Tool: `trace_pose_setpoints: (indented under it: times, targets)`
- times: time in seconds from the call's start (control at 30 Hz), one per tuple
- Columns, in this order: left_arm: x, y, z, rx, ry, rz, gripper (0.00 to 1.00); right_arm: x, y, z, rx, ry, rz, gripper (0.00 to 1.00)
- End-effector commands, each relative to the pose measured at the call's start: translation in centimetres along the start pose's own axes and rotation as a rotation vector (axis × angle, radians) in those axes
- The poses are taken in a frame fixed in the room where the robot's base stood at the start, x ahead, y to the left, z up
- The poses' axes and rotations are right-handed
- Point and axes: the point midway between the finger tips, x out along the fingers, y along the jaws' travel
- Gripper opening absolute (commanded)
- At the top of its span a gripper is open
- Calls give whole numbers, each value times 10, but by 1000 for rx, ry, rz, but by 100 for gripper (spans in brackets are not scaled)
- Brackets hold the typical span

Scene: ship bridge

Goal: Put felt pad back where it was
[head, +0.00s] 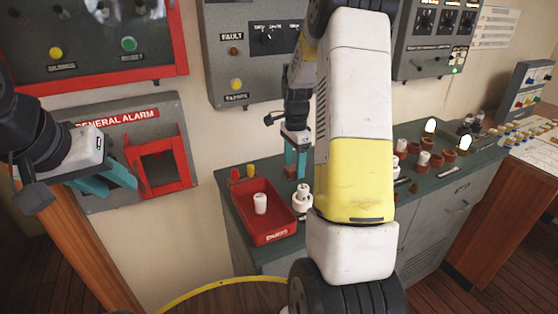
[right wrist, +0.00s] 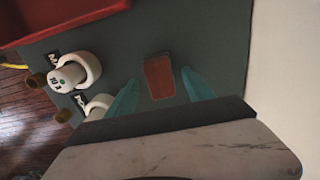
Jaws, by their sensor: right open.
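The felt pad looks to be the flat orange-brown rectangle (right wrist: 159,77) lying on the green counter top in the right wrist view. In the head view a small red-brown patch of it (head: 290,171) shows beside my right fingertips. My right gripper (head: 296,172) points down at the counter. Its teal fingers (right wrist: 162,95) are open, with the pad in line with the gap between them; contact cannot be told. My left gripper (head: 110,183) hangs at the left by the alarm panel, its fingers too overlapped to judge.
A red tray (head: 270,238) with a white cylinder (head: 260,203) stands left of my right gripper. White ringed fuse holders (head: 302,200) (right wrist: 68,75) sit close by. Several fuses and lit lamps (head: 430,125) stand further right. The wall (right wrist: 290,60) is close behind. My right arm hides the middle counter.

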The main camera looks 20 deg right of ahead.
Motion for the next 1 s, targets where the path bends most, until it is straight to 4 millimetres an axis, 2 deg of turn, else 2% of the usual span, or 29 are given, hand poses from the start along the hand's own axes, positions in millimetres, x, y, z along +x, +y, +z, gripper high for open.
trace_pose_setpoints:
  times: [0.1, 0.33, 0.67, 0.77, 0.83, 1.0]
  targets:
    - [0, 0, 0, 0, 0, 0, 36, -28, -1, 0, -1, 2, -6, 61]
    - [0, 0, 0, 0, 0, 0, 36, -75, 0, 0, 0, 1, -4, 61]
    - [0, 0, 0, 0, 0, 0, 36, -112, 5, 6, -41, -4, -21, 61]
    - [0, 0, 0, 0, 0, 0, 36, -133, 20, 21, -156, -10, -73, 61]
    - [0, 0, 0, 0, 0, 0, 36, -153, 38, 38, -286, -9, -130, 61]
    - [0, 0, 0, 0, 0, 0, 36, -191, 96, 85, -665, 34, -286, 61]
